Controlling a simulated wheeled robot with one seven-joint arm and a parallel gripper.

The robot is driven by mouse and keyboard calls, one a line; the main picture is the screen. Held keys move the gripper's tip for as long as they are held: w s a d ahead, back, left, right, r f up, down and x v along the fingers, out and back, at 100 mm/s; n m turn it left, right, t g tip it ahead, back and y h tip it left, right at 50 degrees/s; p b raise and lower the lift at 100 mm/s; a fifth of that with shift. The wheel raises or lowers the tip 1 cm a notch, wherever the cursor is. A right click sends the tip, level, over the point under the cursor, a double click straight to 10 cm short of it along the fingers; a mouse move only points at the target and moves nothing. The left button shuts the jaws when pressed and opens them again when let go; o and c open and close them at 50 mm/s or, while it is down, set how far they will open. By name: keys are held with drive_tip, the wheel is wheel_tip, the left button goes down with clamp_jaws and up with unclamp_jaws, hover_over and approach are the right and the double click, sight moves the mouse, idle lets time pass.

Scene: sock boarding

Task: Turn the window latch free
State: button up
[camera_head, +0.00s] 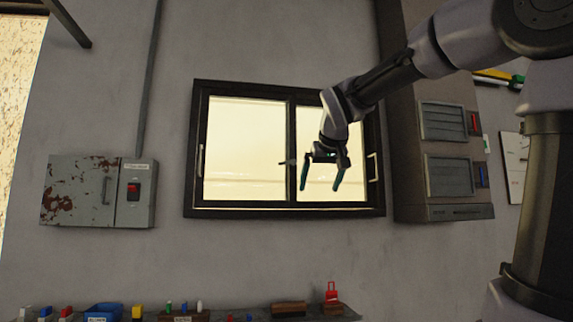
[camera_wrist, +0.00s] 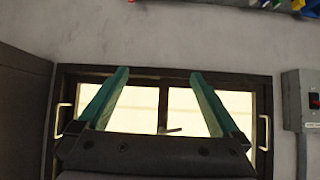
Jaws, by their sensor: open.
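The dark-framed window (camera_head: 292,84) is on the wall, with two bright panes and a dark middle post. A small latch (camera_head: 288,162) sits on the middle post, its handle pointing left in the head view. The latch also shows in the wrist view (camera_wrist: 170,130), between my fingers and beyond the gripper's body. My gripper (camera_head: 321,176) is in front of the right pane, just right of the latch. Its two green fingers are apart and empty, pointing downward in the head view; they show in the wrist view (camera_wrist: 158,75). No contact with the latch is visible.
A rusty grey electrical box (camera_head: 80,190) with a red switch (camera_head: 133,190) is left of the window. A tall grey cabinet (camera_head: 440,212) stands close on the right. A shelf (camera_head: 250,314) with a blue bin (camera_head: 103,312) and small items runs below. The wall between is clear.

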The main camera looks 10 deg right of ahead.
drive_tip(key=w+a+r+n+t, duration=0.1)
drive_tip(key=w+a+r+t, duration=0.15)
drive_tip(key=w+r, duration=0.4)
drive_tip(key=w+a+r+n+t, duration=0.1)
drive_tip(key=w+a+r, duration=0.2)
drive_tip(key=w+r, duration=0.4)
approach(288, 158)
drive_tip(key=shift+h, duration=0.4)
drive_tip(key=w+f, duration=0.4)
drive_tip(key=f, duration=0.1)
drive_tip(key=shift+w+a, duration=0.2)
drive_tip(key=shift+a, duration=0.2)
